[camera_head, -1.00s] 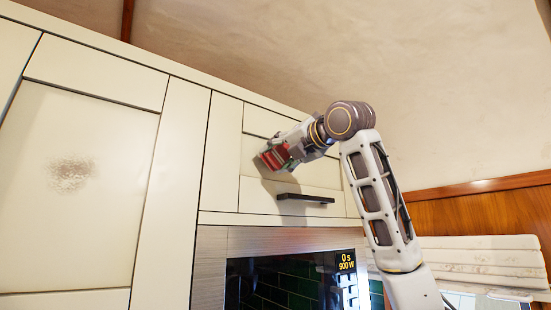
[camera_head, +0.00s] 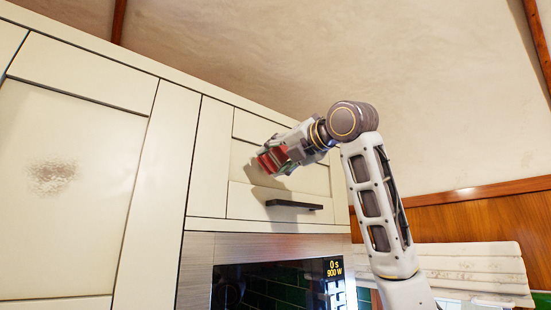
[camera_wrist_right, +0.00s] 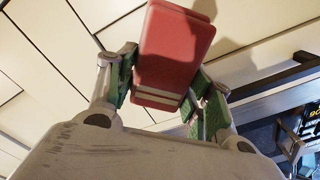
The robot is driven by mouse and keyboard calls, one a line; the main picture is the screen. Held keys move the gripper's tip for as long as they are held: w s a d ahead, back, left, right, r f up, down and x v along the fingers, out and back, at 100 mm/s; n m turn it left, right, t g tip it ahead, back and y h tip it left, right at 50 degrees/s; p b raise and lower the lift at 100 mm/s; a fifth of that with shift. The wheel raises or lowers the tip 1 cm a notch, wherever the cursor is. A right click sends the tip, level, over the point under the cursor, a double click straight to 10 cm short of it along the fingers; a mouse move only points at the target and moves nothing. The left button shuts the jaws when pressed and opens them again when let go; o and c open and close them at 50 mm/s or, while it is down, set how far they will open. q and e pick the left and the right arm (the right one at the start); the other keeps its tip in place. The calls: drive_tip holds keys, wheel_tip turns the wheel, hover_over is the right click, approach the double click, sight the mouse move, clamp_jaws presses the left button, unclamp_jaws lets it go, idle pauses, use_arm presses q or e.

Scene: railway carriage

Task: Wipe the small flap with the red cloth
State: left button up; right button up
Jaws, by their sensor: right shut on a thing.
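The small flap (camera_head: 308,181) is a cream cabinet door with a dark bar handle (camera_head: 294,205) along its lower part, above the microwave. My right gripper (camera_head: 272,161) is in front of its upper left part, shut on the red cloth (camera_head: 267,162). In the right wrist view the red cloth (camera_wrist_right: 172,50) is a folded block with pale stripes at its near end, between the green-padded fingers (camera_wrist_right: 160,85). I cannot tell whether the cloth touches the flap. My left gripper is not in view.
A microwave (camera_head: 280,285) with a lit display sits below the flap. A larger cream door (camera_head: 75,150) at the left carries a brownish smudge (camera_head: 52,176). A wood-trimmed wall (camera_head: 480,215) and a white slatted panel (camera_head: 475,262) are at the right.

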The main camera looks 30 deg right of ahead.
drive_tip(key=shift+s+d, duration=0.15)
drive_tip(key=shift+s, duration=1.35)
drive_tip(key=shift+w, duration=0.25)
drive_tip(key=shift+w+a+f+p, duration=0.1)
drive_tip(key=shift+w+a+p, duration=0.1)
drive_tip(key=shift+w, duration=1.6)
drive_tip(key=shift+w+a+p, duration=0.15)
drive_tip(key=shift+w, duration=1.65)
drive_tip(key=shift+w, duration=0.65)
drive_tip(key=shift+d, duration=0.1)
drive_tip(key=d, duration=0.3)
drive_tip(key=shift+d, duration=0.1)
drive_tip(key=shift+w+d, duration=0.1)
drive_tip(key=shift+d, duration=0.05)
drive_tip(key=shift+w+d, duration=0.2)
drive_tip(key=shift+d, duration=1.4)
